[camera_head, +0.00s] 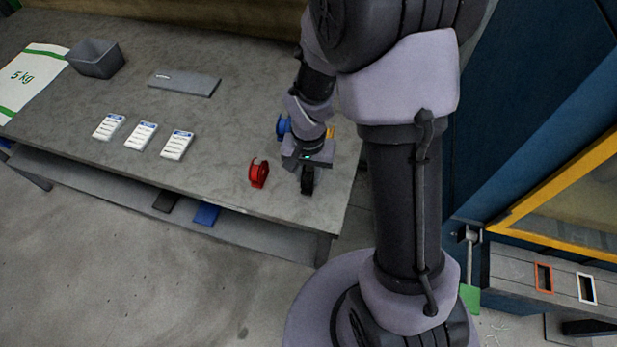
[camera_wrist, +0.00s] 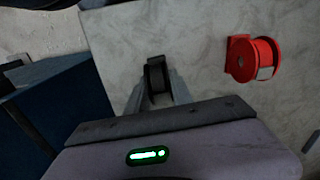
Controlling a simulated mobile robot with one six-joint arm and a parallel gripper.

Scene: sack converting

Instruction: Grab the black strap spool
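The black strap spool (camera_wrist: 155,72) shows edge-on between the two grey fingers of my gripper (camera_wrist: 157,88) in the wrist view. In the head view the spool (camera_head: 307,183) is a dark shape right below my gripper (camera_head: 307,170), near the table's front right corner. The fingers stand on either side of the spool, close to it. I cannot tell whether they press on it or leave a small gap. The spool's lower part is partly hidden by the fingers. Whether it rests on the table is unclear.
A red spool (camera_head: 259,173) stands just left of my gripper, and also shows in the wrist view (camera_wrist: 254,59). A blue spool (camera_head: 283,127) is behind my gripper. Several white cards (camera_head: 141,135), a grey bin (camera_head: 95,59) and a flat grey plate (camera_head: 184,83) lie farther left on the table.

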